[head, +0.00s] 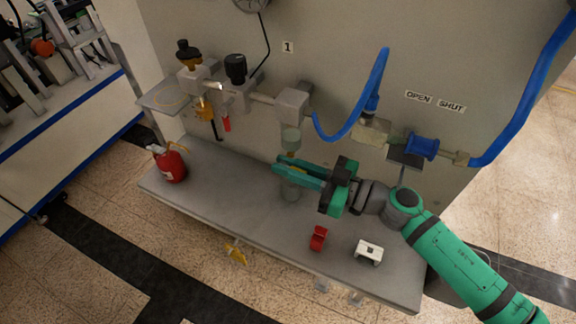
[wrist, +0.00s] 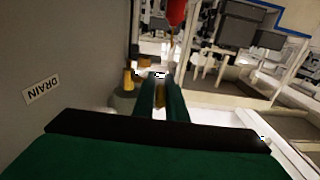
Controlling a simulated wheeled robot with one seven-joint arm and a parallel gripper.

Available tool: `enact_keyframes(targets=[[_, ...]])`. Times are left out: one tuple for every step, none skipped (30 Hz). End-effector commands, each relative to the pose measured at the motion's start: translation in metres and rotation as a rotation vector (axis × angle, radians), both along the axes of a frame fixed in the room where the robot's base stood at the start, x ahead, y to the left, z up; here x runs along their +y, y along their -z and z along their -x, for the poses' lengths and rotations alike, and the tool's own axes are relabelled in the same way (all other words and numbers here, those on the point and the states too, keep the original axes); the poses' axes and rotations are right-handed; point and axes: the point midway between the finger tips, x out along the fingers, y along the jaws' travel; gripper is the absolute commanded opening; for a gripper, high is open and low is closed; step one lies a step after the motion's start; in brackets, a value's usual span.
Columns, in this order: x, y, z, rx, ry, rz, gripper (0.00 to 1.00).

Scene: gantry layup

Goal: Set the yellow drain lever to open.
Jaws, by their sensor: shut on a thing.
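My gripper (head: 279,168) reaches left across the bench, below the filter unit with a clear bowl (head: 290,140). Its teal fingers are close together. In the wrist view, my gripper (wrist: 160,84) has the yellow drain lever (wrist: 160,96) between its fingers, shut on it. Only a small part of the lever shows; in the head view the fingers largely hide it. I cannot tell its exact angle. A DRAIN label (wrist: 42,90) is on the grey panel beside it, upside down in the wrist view.
A red container (head: 171,166), a red block (head: 318,238) and a white block (head: 369,251) stand on the grey bench (head: 230,185). A blue hose (head: 352,122) loops above my arm. The OPEN and SHUT labels (head: 435,102) are near a blue fitting (head: 422,146) at right.

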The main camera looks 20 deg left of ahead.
Motion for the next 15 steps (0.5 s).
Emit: enact_keyframes(targets=[[-0.0001, 0.0005, 0.0007, 0.002, -0.002, -0.01, 0.0], [-0.0001, 0.0007, 0.0006, 0.002, -0.002, -0.019, 0.0], [-0.0001, 0.001, 0.0005, 0.004, -0.001, -0.034, 0.0], [-0.0001, 0.0013, 0.0004, 0.002, -0.001, -0.047, 0.0], [0.0, 0.0016, 0.0005, 0.003, -0.001, -0.062, 0.0], [0.0, 0.0017, 0.0008, 0.002, -0.002, -0.083, 0.0], [0.0001, 0.0018, 0.0009, 0.001, -0.002, -0.101, 0.0], [0.0001, 0.0021, 0.0007, 0.001, -0.002, -0.116, 0.0], [0.0002, 0.0024, 0.0005, 0.0, -0.001, -0.138, 0.0], [0.0002, 0.0025, 0.0006, -0.001, -0.002, -0.155, 0.0], [0.0003, 0.0028, 0.0008, -0.002, -0.002, -0.171, 0.0], [0.0005, 0.0031, 0.0008, -0.003, -0.002, -0.193, 0.0], [0.0006, 0.0032, 0.0009, -0.004, -0.003, -0.21, 0.0], [0.0007, 0.0035, 0.001, -0.003, -0.003, -0.227, 0.0], [0.0007, 0.004, 0.0008, -0.006, -0.002, -0.249, 0.0]])
